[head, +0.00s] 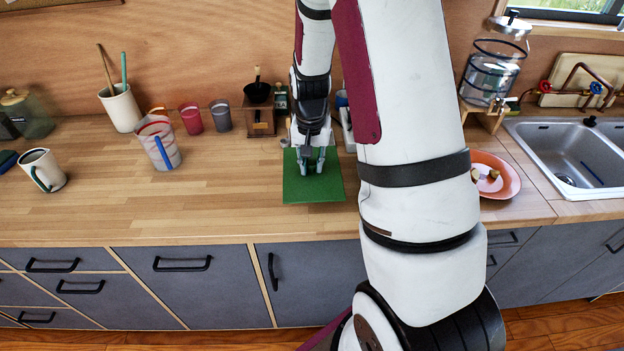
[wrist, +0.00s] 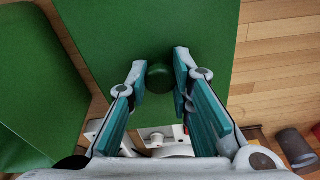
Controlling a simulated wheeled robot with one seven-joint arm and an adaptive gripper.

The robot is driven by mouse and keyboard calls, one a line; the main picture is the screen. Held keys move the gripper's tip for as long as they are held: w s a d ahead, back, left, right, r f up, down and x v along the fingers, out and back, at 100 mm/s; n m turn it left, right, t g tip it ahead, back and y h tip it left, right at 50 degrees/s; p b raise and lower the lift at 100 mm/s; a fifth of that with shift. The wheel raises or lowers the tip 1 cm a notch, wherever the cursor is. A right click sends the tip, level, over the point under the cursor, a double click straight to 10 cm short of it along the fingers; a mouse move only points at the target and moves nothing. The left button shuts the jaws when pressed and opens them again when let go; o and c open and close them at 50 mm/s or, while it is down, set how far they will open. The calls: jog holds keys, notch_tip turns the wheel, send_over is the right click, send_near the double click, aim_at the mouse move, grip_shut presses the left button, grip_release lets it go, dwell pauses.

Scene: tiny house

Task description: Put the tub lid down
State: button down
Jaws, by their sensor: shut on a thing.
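The tub lid (head: 300,191) is a flat green rectangle with a small round green knob. In the head view it lies level under my gripper (head: 313,167), at or just above the wooden counter; I cannot tell whether it touches. In the wrist view the lid (wrist: 150,35) fills the upper middle. My gripper (wrist: 160,80) points down, its fingertips shut on the sides of the knob (wrist: 160,77). A second green surface (wrist: 25,80) shows at the left of the wrist view; my arm probably hides it in the head view.
The counter (head: 225,185) is clear left of the lid. A measuring jug (head: 158,146), a mug (head: 42,170) and two cups (head: 191,117) stand further left. A small wooden box (head: 259,120) is behind. A reddish plate (head: 498,178) and the sink (head: 570,150) are right.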

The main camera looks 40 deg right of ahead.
aim_at(311, 172)
jog(key=shift+f, duration=2.65)
jog(key=shift+f, duration=0.1)
jog(key=c, duration=1.4)
grip_release()
jog(key=r, duration=0.8)
jog(key=s+a+r, duration=0.1)
jog(key=r, duration=0.3)
jog(key=s+a+r+n+t, duration=0.1)
jog(key=s+a+r+n, duration=0.1)
jog(key=a+r, duration=0.5)
jog(key=s+a+r+n+t, duration=0.1)
jog(key=s+a+r+n, duration=0.1)
jog(key=s+a+r, duration=0.1)
jog(key=s+a+r+n+t, duration=0.1)
jog(key=s+a+r+n, duration=0.1)
jog(key=s+r, duration=0.4)
jog(key=s+a+r+n+t+y, duration=0.1)
jog(key=s+a+r+n, duration=0.2)
jog(key=s, duration=0.4)
jog(key=shift+s+a+r+t, duration=0.2)
jog(key=shift+a+r, duration=0.15)
jog(key=shift+a, duration=0.15)
jog(key=shift+s+a+r+t, duration=0.1)
jog(key=shift+s+a+r, duration=0.1)
jog(key=shift+a+r, duration=0.25)
